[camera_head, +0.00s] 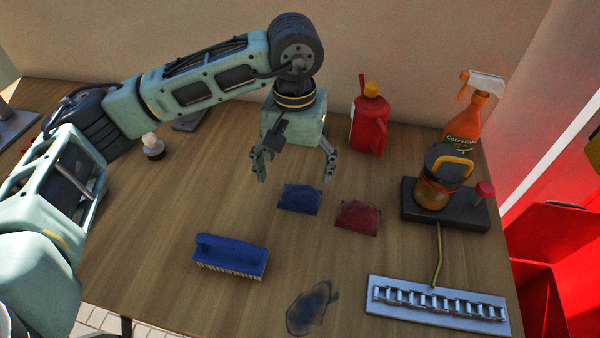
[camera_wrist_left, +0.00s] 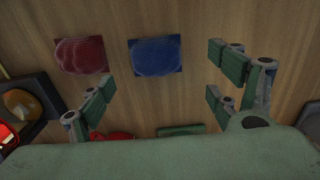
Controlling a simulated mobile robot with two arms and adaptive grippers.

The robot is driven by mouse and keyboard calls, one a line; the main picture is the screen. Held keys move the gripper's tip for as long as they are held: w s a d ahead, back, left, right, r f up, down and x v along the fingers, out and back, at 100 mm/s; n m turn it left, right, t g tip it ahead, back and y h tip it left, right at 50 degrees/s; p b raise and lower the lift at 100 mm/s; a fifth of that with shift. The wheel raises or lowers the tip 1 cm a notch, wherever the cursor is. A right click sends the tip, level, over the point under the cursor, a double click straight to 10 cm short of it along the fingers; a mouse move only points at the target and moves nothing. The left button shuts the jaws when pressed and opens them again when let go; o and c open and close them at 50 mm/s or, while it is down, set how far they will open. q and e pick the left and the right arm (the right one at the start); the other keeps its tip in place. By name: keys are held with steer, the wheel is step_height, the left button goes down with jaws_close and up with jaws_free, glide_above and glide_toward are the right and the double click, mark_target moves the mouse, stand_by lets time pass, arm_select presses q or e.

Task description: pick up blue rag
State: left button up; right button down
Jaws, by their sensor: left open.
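The blue rag (camera_head: 299,199) lies flat on the wooden table, near the middle, just left of a dark red rag (camera_head: 357,216). My left gripper (camera_head: 295,172) is open and empty, pointing down above the table near the far side of the blue rag. In the left wrist view, the blue rag (camera_wrist_left: 156,57) lies between and beyond the spread fingers (camera_wrist_left: 165,80), with the red rag (camera_wrist_left: 81,55) to its left. The fingers do not touch either rag. My right gripper is not in view.
A blue brush (camera_head: 230,257) lies in front. A red jug (camera_head: 369,122) and an orange spray bottle (camera_head: 467,118) stand behind. A dark stand with a jar (camera_head: 434,192) and a metal rack plate (camera_head: 437,306) are on the right. A dark stain (camera_head: 311,307) marks the front.

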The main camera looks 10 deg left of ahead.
mark_target(301, 190)
arm_select(q)
steer(key=shift+s+d+f+p, duration=0.1)
steer(key=shift+f+p, duration=0.15)
steer(key=shift+f, duration=0.4)
steer(key=shift+s+d+f+p, duration=0.1)
steer(key=shift+f+p, duration=0.1)
steer(key=shift+f, duration=0.4)
steer(key=f, duration=0.1)
steer(key=f+p, duration=0.1)
steer(key=f, duration=0.1)
steer(key=shift+w+d+f+p, duration=0.3)
steer(key=shift+w+f, duration=0.05)
steer(key=shift+f, duration=0.55)
steer(key=c, duration=1.1)
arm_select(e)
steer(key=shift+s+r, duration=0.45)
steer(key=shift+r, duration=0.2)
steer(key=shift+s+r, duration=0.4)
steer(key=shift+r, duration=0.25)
